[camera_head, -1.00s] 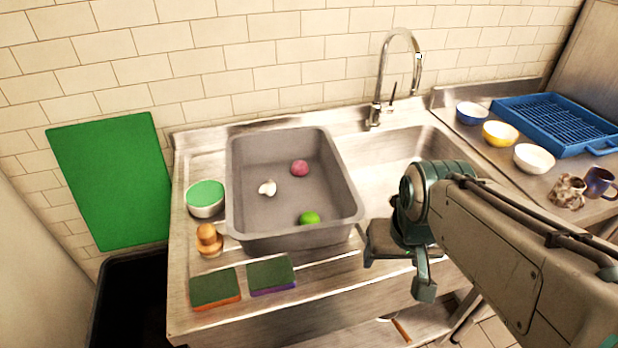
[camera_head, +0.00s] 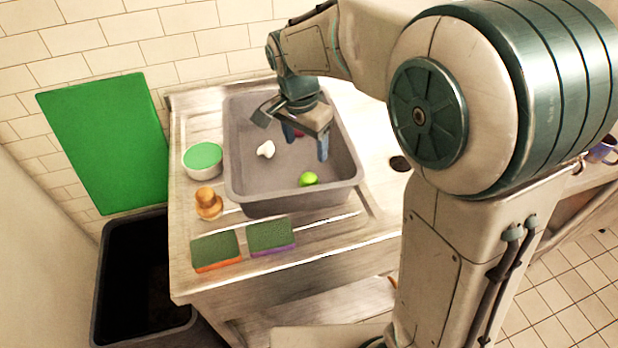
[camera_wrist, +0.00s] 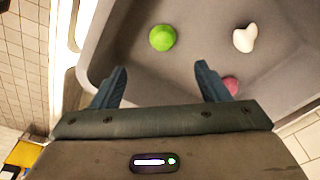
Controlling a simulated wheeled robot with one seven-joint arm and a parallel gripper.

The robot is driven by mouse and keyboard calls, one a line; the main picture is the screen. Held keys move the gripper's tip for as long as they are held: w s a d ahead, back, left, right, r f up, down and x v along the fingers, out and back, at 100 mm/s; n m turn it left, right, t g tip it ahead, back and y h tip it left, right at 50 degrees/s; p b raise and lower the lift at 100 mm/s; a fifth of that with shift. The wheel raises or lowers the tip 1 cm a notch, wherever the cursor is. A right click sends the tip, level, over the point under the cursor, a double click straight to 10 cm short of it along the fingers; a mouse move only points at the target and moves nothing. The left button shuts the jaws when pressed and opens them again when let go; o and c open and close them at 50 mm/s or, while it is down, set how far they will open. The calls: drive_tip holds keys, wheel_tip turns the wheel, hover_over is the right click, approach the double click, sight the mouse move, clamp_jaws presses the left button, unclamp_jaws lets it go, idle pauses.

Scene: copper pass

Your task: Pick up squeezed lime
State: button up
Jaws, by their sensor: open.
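The squeezed lime (camera_head: 308,179) is a small bright green lump on the floor of the grey tub (camera_head: 240,188), near its front wall. In the wrist view the lime (camera_wrist: 162,38) lies ahead of the fingers, roughly between their lines. My gripper (camera_head: 306,145) is over the tub, pointing down, with its fingers apart and nothing between them. It is above and behind the lime, apart from it. In the wrist view its two fingertips (camera_wrist: 160,78) show wide apart.
A white lump (camera_head: 265,149) lies left in the tub. A pink lump (camera_wrist: 231,85) lies by one finger, mostly hidden in the head view. The tub walls surround all three. Left are a green-topped bowl (camera_head: 202,160), a wooden-handled item (camera_head: 208,203) and two sponges (camera_head: 270,237).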

hover_over(309, 175)
drive_tip(key=s, duration=0.1)
wheel_tip(309, 175, down, 7)
drive_tip(key=shift+s+a+r, duration=0.1)
drive_tip(key=shift+s, duration=0.05)
drive_tip(key=f, duration=0.2)
drive_tip(key=w+f, duration=0.1)
drive_tip(key=f, duration=0.2)
drive_tip(key=shift+p, duration=0.4)
drive_tip(key=shift+r, duration=0.1)
drive_tip(key=c, duration=1)
